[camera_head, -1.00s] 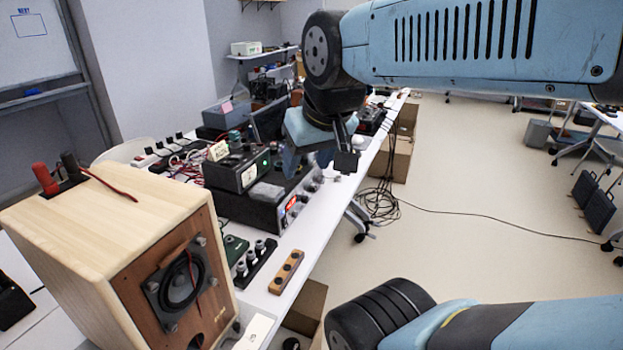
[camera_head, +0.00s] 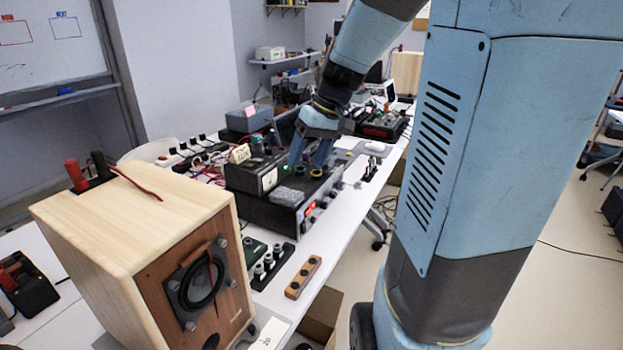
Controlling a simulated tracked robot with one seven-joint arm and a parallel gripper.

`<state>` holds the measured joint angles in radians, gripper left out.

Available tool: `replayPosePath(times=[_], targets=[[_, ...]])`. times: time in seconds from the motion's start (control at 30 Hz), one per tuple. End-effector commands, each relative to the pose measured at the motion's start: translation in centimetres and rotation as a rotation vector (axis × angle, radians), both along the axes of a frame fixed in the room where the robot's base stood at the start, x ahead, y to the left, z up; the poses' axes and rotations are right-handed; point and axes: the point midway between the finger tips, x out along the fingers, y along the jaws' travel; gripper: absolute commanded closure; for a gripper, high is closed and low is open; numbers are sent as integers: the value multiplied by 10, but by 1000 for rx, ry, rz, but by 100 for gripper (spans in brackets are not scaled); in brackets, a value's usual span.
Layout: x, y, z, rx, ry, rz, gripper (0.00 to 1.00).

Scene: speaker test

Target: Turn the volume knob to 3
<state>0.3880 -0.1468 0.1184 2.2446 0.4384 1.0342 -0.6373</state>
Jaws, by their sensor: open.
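A black amplifier-like unit (camera_head: 268,212) lies on the white table, with a lit red display (camera_head: 310,209) on its right-hand front face. Small knobs (camera_head: 324,204) sit beside the display; I cannot tell which is the volume knob or read its setting. My gripper (camera_head: 307,168) is open, with its blue fingers pointing down over the top of the stacked equipment, close to the unit. Whether a finger touches anything is not clear. It appears empty.
A wooden speaker (camera_head: 112,218) with red and black plugs on top stands at the left front. A wooden block with dark holes (camera_head: 303,277) and a black strip of several knobs (camera_head: 270,268) lie in front of the unit. Free floor lies to the right.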

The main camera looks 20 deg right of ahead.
Motion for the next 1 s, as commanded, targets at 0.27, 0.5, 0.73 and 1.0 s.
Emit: replayPosePath(times=[0.27, 0.5, 0.73, 1.0], targets=[[53, -34, -37, 173, 16, 35, 36], [93, -71, -71, 331, -25, 50, 36], [126, -114, -109, 482, -108, 41, 36], [155, -174, -157, 640, -262, 1, 36]])
